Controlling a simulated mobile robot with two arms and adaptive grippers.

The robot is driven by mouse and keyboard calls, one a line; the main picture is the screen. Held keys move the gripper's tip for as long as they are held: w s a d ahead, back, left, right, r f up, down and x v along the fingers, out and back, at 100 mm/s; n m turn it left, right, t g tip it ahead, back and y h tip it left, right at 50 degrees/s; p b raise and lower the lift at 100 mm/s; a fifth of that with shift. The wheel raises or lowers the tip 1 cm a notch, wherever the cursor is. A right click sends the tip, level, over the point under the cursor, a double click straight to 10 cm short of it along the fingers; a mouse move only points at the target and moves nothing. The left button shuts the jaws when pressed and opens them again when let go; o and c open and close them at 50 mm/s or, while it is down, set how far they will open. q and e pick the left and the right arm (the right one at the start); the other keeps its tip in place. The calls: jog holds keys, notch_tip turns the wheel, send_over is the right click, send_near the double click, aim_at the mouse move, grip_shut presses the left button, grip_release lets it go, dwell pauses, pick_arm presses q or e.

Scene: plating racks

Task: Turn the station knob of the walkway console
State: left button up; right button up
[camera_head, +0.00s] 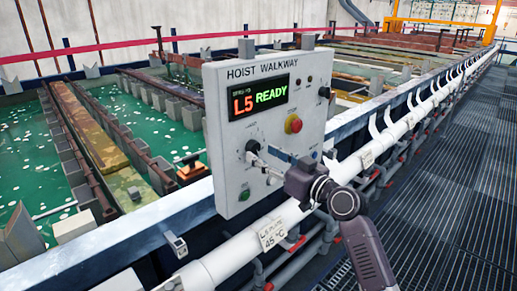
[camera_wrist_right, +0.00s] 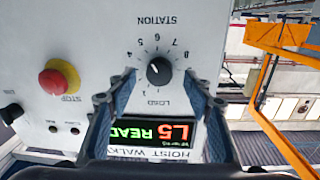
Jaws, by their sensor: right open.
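The walkway console (camera_head: 225,130) is a pale upright panel headed HOIST WALKWAY. Its display (camera_head: 258,97) reads L5 READY. The black station knob (camera_head: 252,147) is low on the panel's left half, partly covered by my gripper. In the right wrist view, upside down, the knob (camera_wrist_right: 158,71) sits within a ring of numbers. My right gripper (camera_head: 266,157) reaches it from the lower right. Its open fingers (camera_wrist_right: 159,100) straddle the knob's line, one to each side, with no visible contact. My left gripper is not in view.
A red stop button (camera_head: 293,124) on a yellow base, also in the wrist view (camera_wrist_right: 59,78), is beside the knob. A green button (camera_head: 244,194) is below. White pipe (camera_head: 235,250) runs under the console. Green tanks (camera_head: 150,130) lie behind; grating walkway (camera_head: 450,190) is clear at right.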

aim_at(253, 147)
jog(key=shift+x, duration=1.5)
jog(key=shift+c, duration=0.7)
jog(key=c, duration=1)
